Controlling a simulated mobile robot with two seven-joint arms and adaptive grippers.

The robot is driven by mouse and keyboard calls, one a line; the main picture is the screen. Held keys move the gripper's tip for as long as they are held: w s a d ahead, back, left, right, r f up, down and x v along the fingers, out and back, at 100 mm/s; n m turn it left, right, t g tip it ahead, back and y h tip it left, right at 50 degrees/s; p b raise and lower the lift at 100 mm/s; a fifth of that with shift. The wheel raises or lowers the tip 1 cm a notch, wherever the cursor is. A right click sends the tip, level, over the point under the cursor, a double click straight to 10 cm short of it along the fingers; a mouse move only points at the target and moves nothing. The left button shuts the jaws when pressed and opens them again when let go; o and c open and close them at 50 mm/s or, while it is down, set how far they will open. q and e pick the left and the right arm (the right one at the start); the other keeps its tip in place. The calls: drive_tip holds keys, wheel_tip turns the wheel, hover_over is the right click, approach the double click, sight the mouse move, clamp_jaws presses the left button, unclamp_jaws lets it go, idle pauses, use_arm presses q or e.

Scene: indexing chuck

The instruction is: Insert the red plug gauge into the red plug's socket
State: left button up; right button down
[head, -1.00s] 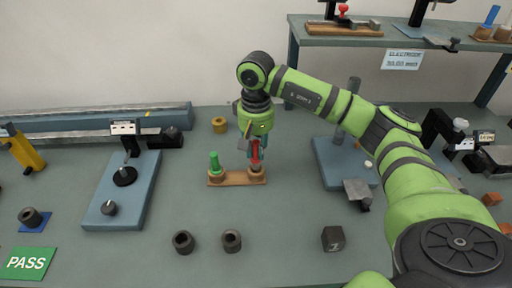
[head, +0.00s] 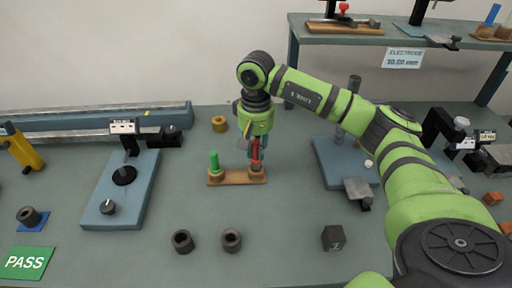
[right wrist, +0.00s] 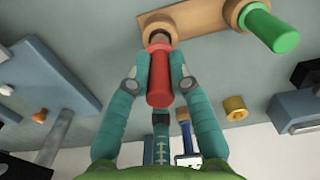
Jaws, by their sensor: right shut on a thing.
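The red plug gauge (head: 256,150) is upright in my right gripper (head: 256,158), at the right-hand socket (head: 257,173) of a small wooden block (head: 236,179). In the right wrist view the two teal fingers are shut on the red handle (right wrist: 160,80). A short piece of its metal end shows between the handle and the wooden socket ring (right wrist: 158,22). The end appears to be at the ring's opening; how deep it sits is hidden. The green plug gauge (head: 214,161) stands in the block's left socket. My left gripper is not in view.
A yellow ring (head: 219,124) lies behind the block. Dark bushings (head: 183,241) and a dark cube (head: 333,238) lie in front. A blue gauge stand (head: 122,190) is on the left, another blue base (head: 343,165) on the right. The table around the block is clear.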

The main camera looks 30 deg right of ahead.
sight(256, 157)
drive_tip(key=shift+f+b, duration=1.5)
drive_tip(key=shift+f, duration=0.2)
idle(1.4)
idle(0.8)
drive_tip(key=c, duration=1)
unclamp_jaws()
drive_tip(key=shift+c, duration=0.2)
wheel_tip(256, 157, up, 12)
drive_tip(key=shift+r, duration=0.1)
